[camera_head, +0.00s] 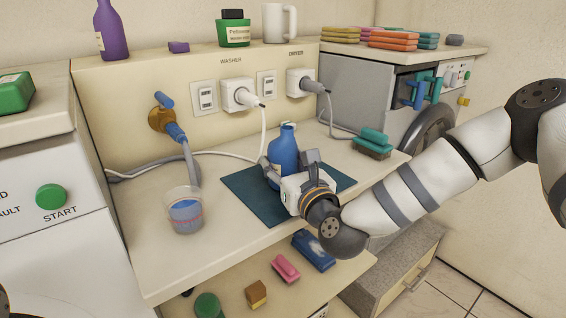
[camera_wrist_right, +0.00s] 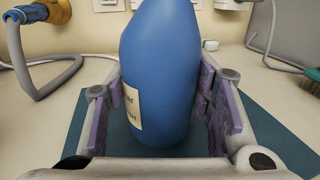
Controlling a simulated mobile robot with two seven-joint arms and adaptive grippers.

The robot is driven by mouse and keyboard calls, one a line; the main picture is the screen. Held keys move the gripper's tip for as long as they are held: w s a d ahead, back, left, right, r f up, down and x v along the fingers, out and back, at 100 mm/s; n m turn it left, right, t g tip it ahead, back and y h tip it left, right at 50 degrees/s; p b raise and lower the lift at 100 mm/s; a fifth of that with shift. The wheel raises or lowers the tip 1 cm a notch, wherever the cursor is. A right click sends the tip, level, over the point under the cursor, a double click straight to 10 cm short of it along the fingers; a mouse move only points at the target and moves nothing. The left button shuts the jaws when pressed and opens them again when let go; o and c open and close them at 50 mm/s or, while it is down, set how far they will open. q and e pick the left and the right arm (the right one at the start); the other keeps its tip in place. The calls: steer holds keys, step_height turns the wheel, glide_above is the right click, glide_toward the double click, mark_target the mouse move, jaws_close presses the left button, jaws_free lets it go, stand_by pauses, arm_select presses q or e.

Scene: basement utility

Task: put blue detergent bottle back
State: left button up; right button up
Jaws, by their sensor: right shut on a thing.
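The blue detergent bottle (camera_head: 285,148) stands upright on a dark teal mat (camera_head: 243,187) on the white counter. My right gripper (camera_head: 290,172) reaches in from the right and is shut on the bottle's lower body. In the right wrist view the bottle (camera_wrist_right: 160,75) fills the middle, with a pale label at its lower left. The purple-padded fingers of the right gripper (camera_wrist_right: 165,112) press on both its sides. The bottle's base seems to be on or very close to the mat. My left gripper is not in view.
A purple bottle (camera_head: 111,30), a green bottle (camera_head: 233,32) and a white mug (camera_head: 280,24) stand on the ledge above. A teal brush (camera_head: 373,143) lies right. Cables and a hose cross behind.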

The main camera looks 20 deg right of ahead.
steer(key=shift+f, duration=0.25)
steer(key=o, duration=1.3)
steer(key=shift+r, duration=0.1)
steer(key=shift+o, duration=0.2)
steer(key=shift+r, duration=0.1)
